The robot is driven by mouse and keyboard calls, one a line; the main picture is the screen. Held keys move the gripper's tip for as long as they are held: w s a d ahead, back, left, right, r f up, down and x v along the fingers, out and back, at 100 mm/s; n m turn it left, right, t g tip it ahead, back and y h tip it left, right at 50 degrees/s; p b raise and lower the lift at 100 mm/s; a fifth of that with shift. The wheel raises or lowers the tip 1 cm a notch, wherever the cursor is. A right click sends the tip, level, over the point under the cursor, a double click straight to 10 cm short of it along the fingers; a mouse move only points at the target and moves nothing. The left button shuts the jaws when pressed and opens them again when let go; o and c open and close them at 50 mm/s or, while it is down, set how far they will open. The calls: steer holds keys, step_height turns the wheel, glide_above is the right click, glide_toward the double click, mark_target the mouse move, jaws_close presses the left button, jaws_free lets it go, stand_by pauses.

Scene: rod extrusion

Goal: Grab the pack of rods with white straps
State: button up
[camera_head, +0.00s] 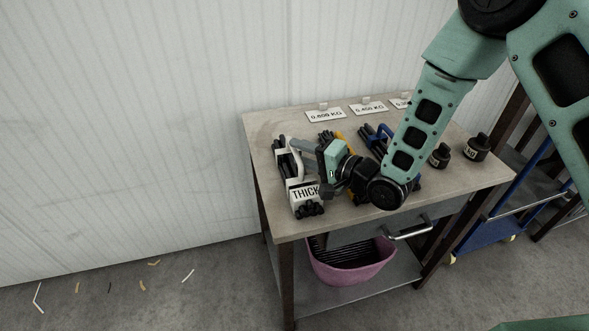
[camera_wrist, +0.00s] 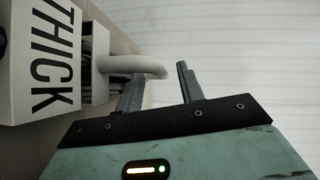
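The pack of rods with white straps (camera_head: 283,166) lies at the table's left side, with dark rod ends poking out at the front and back. Its white front plate (camera_head: 305,193) reads "THICK"; this plate also shows at the left of the wrist view (camera_wrist: 48,62). A white strap handle (camera_head: 297,158) arches from the pack and shows in the wrist view (camera_wrist: 128,64). My gripper (camera_head: 298,149) is at the handle from its right side. In the wrist view its fingers (camera_wrist: 160,76) are apart, and the handle's curved end appears between them. Contact cannot be told.
Packs with yellow (camera_head: 343,137) and blue straps (camera_head: 380,130) lie to the right, partly hidden by my arm. Weight cards (camera_head: 325,116) stand at the back. Black bottles (camera_head: 477,147) stand at the right. A pink basket (camera_head: 350,272) sits on the lower shelf.

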jaws_close()
stand_by(1.3)
